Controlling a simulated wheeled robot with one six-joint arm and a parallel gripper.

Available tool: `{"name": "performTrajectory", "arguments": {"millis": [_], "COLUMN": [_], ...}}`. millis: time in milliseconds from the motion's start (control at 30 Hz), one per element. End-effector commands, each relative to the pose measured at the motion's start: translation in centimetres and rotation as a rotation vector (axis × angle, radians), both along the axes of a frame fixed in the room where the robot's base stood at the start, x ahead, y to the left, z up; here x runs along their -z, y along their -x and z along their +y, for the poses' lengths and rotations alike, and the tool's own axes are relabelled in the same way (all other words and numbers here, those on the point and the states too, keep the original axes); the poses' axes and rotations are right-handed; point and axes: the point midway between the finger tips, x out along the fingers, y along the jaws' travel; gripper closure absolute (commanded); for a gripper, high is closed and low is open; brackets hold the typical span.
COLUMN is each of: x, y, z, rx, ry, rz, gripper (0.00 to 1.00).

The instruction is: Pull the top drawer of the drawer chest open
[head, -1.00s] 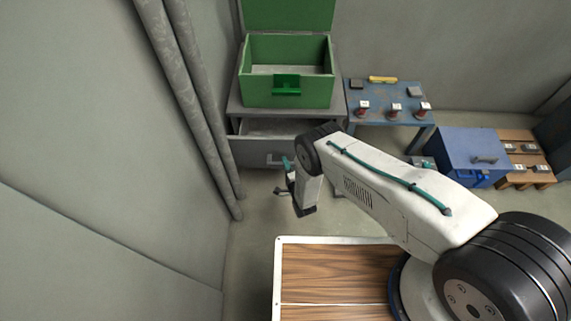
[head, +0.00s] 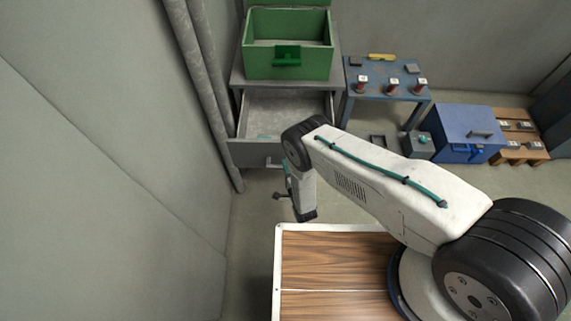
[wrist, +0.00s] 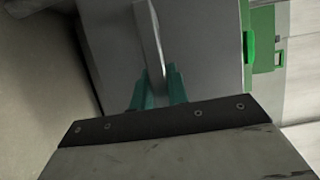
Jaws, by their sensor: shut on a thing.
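The grey drawer chest (head: 238,78) stands at the back left, below the green box. Its top drawer (head: 275,112) is pulled well out, and its bare grey inside shows. The drawer front (head: 247,152) faces me, partly hidden by my arm. The handle (wrist: 152,35) is a pale bar on the drawer front in the wrist view. My gripper (wrist: 156,82) is shut on this handle, with a teal finger on each side of it. In the head view, my wrist hangs just in front of the drawer front and hides most of the grip.
An open green box (head: 262,66) stands on the chest. A grey wall with pipes (head: 205,80) runs close along the left. To the right are a blue table (head: 375,84) with several small items, a blue box (head: 468,125) and a wooden pallet (head: 535,152).

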Motion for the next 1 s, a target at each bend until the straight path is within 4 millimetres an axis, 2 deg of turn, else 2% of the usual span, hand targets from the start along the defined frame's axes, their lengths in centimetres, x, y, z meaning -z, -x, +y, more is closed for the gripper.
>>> {"name": "performTrajectory", "arguments": {"millis": [267,300,367,400,733,1000], "x": [0.1,0.1,0.1,0.1,0.1,0.1], "y": [0.1,0.1,0.1,0.1,0.5,4.6], "z": [0.0,0.0,0.0,0.0,-0.2,-1.8], "rx": [0.0,0.0,0.0,0.0,0.0,-0.002], "ry": [0.001,0.001,0.001,0.001,0.001,0.003], "rz": [0.002,0.002,0.002,0.002,0.002,0.004], "gripper": [1.0,0.81,0.64,0.62,0.62,0.62]}}
